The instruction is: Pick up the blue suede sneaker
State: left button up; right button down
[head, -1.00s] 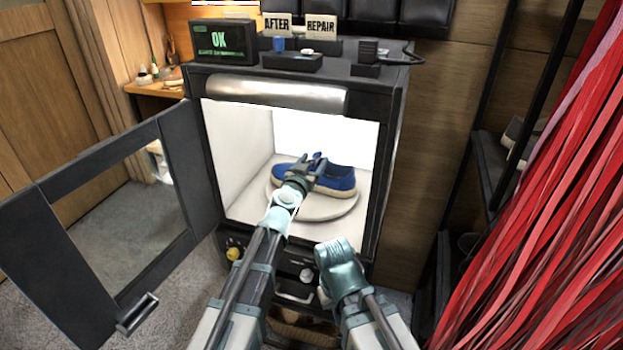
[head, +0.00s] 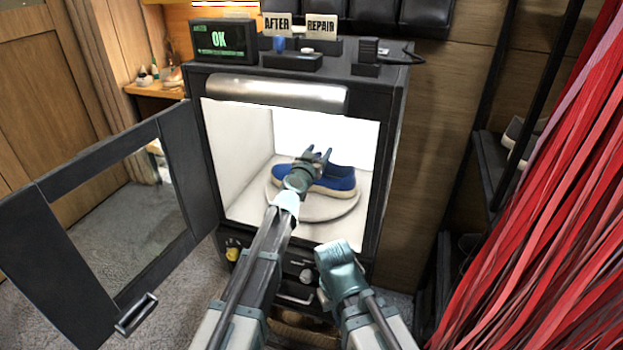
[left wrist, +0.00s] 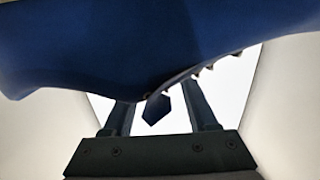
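The blue sneaker (head: 341,181) with a pale sole sits on the round white turntable (head: 330,214) inside the lit cabinet. My left gripper (head: 318,155) is inside the cabinet, in front of and over the shoe's middle, and hides part of it. Its two fingers stand apart, so it is open. In the left wrist view the sneaker (left wrist: 150,45) fills the upper part, close to the camera, and the open fingers (left wrist: 163,105) reach beyond its lower edge. Contact cannot be told. My right gripper (head: 335,252) is low outside the cabinet front; its fingertips are unclear.
The black cabinet's door (head: 110,200) hangs open to the left. Red strips (head: 550,200) hang at the right. A control panel with knobs runs below the opening.

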pick_arm(q)
grip_shut()
dwell(1.2)
